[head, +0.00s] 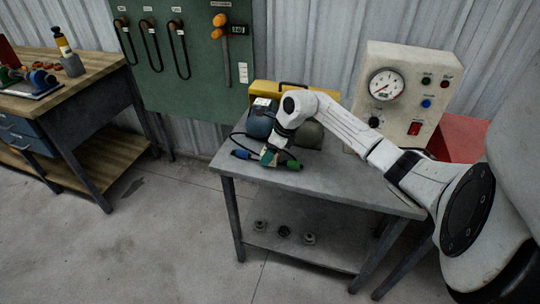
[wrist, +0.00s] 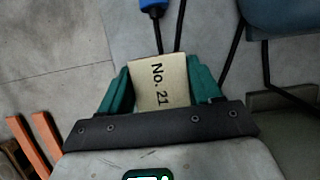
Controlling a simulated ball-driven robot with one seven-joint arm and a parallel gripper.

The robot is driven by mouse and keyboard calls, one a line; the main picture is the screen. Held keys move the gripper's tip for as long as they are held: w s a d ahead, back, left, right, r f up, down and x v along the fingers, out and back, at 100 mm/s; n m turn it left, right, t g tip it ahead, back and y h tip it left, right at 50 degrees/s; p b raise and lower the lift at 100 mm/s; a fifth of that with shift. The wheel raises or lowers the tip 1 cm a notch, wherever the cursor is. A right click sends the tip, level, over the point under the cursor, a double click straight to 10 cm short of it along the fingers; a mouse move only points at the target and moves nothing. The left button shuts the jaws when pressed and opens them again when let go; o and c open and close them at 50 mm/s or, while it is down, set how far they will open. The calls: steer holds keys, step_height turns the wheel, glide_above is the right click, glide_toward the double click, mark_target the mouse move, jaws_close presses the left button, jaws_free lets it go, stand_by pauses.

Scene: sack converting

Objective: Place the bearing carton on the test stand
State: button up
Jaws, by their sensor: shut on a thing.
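My gripper (wrist: 160,90) has teal fingers and is shut on a small tan carton marked "No. 21" (wrist: 159,80). In the head view my gripper (head: 268,157) is over the left part of a grey metal bench (head: 330,187). The carton is mostly hidden there, and I cannot tell whether it touches the bench top. A beige panel with a round gauge (head: 386,84) stands at the back right of this bench, which looks like the test stand.
A yellow case (head: 290,92) stands behind. The bench's front right top is clear. A wooden-topped workbench (head: 85,75) stands left.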

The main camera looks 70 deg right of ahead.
steer(key=shift+f, duration=0.85)
steer(key=shift+f, duration=0.2)
steer(key=o, duration=1.2)
steer(key=shift+c, duration=0.2)
steer(key=shift+r, duration=0.1)
